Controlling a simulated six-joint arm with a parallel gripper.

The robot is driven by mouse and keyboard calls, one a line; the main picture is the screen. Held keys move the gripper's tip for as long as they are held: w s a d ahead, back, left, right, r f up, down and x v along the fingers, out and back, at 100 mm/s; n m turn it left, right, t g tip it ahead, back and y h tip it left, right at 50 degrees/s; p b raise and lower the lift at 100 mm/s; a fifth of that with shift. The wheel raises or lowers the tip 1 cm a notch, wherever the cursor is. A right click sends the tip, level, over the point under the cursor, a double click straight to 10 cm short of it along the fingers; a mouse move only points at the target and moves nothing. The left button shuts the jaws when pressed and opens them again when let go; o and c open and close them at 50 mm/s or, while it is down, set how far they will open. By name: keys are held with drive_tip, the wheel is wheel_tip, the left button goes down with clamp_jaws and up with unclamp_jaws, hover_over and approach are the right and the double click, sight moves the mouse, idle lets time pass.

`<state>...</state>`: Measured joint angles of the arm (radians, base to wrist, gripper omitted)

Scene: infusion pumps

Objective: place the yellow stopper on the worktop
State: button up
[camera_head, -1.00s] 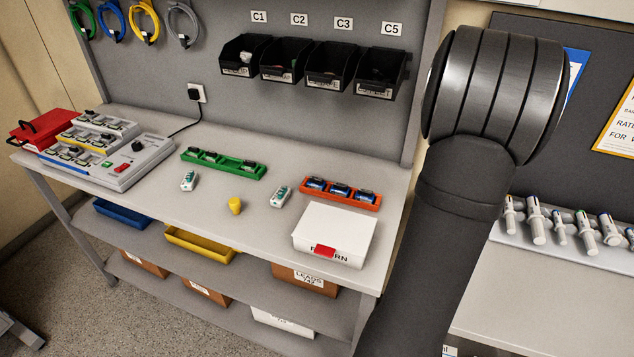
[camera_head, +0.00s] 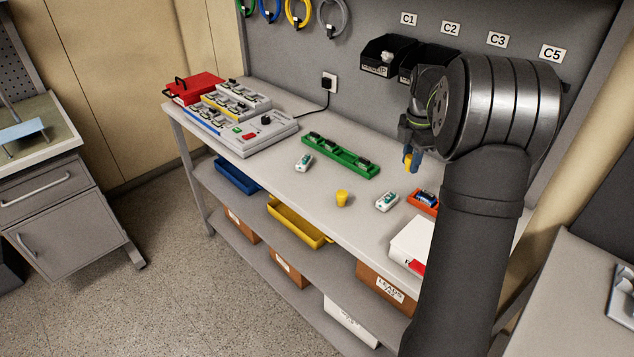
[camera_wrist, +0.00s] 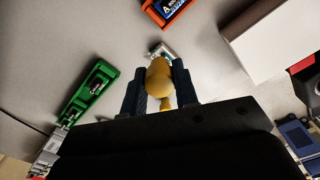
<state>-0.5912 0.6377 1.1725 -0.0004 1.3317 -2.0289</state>
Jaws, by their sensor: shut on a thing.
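My gripper (camera_head: 412,160) is above the worktop (camera_head: 300,182), toward its right part. It is shut on a yellow stopper (camera_head: 407,160), which shows as a rounded yellow body (camera_wrist: 158,76) between the dark fingers in the wrist view. A smaller yellow patch shows just below it there; I cannot tell if it is the same piece. The held stopper appears clear of the worktop. A second yellow piece (camera_head: 342,198), shaped like a small cup or stopper, stands upright on the worktop between two small white devices (camera_head: 304,162) (camera_head: 387,202).
A green rack (camera_head: 340,157) lies behind the yellow piece. An orange rack (camera_head: 424,200) and a white box (camera_head: 410,243) stand to the right, partly hidden by my arm. A grey console (camera_head: 240,125) stands at left. Black bins (camera_head: 388,58) hang behind. Bare worktop lies around the yellow piece.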

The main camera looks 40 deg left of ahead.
drive_tip(key=s+a+n, duration=0.2)
drive_tip(key=a+n, duration=0.1)
drive_tip(key=a, duration=0.4)
hover_over(344, 181)
drive_tip(key=f, duration=0.6)
drive_tip(key=shift+d+f, duration=0.2)
drive_tip(key=shift+s+a+f, duration=0.1)
drive_tip(key=shift+a+f, duration=0.05)
drive_tip(key=shift+f, duration=1.9)
drive_tip(key=shift+f, duration=0.15)
drive_tip(key=o, duration=0.9)
drive_tip(key=shift+o, duration=0.2)
wheel_tip(344, 181, up, 12)
